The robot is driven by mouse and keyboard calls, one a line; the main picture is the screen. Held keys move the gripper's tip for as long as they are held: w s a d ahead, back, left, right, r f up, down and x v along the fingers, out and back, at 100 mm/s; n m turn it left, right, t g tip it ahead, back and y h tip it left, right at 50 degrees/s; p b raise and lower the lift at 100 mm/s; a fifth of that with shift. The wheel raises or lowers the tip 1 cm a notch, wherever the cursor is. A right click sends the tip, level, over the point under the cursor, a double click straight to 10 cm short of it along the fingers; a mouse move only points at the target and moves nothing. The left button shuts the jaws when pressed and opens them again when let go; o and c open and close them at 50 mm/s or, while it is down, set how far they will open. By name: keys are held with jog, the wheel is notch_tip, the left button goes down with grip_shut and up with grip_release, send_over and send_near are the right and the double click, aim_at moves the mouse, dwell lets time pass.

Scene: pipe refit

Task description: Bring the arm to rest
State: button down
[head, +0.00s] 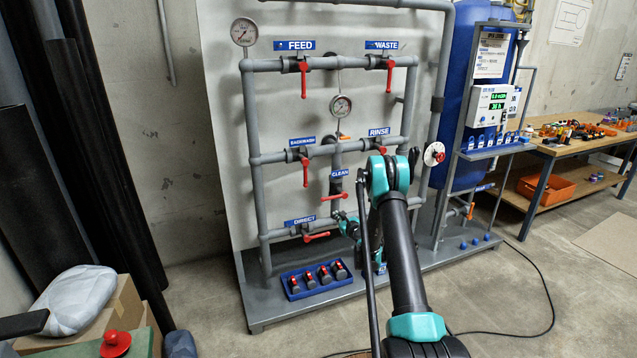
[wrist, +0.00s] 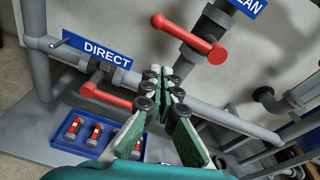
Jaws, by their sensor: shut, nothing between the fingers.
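My gripper shows in the wrist view (wrist: 165,85) with its green-padded fingers together and nothing between them. In the head view my arm reaches forward to the pipe panel, and its links hide most of the gripper. In the wrist view the red DIRECT valve handle (wrist: 105,96) is to the left of the fingertips and the red CLEAN valve handle (wrist: 190,40) is above them to the right. The fingers appear apart from both handles, though the depth is hard to judge. In the head view the DIRECT handle (head: 316,237) lies roughly level.
A blue tray (head: 316,290) with several black-and-red parts sits on the panel's base. A blue tank (head: 462,90) and a workbench (head: 560,150) stand to the right. Boxes (head: 120,310) and a red knob (head: 115,343) are at lower left. A cable (head: 550,300) crosses the open floor.

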jog(key=s+a+r+n+g, duration=0.35)
jog(key=s+r+n, duration=0.6)
jog(key=r, duration=0.35)
jog(key=s+a+r+n+g, duration=0.1)
jog(key=s+r+n+g, duration=0.35)
jog(key=s, duration=0.85)
jog(key=s+d+f+n+g+h, duration=0.1)
jog(key=s+n, duration=0.6)
jog(key=s, duration=1.1)
jog(key=s+d+f+n+g+h, duration=0.1)
jog(key=s+d+n+h, duration=0.3)
jog(key=s, duration=1.4)
jog(key=d+n+g, duration=0.1)
jog(key=d+n, duration=0.1)
jog(key=n, duration=0.2)
jog(key=shift+s+f+n, duration=0.25)
jog(key=shift+f+n, duration=0.05)
jog(key=shift+f, duration=0.1)
jog(key=shift+d, duration=0.15)
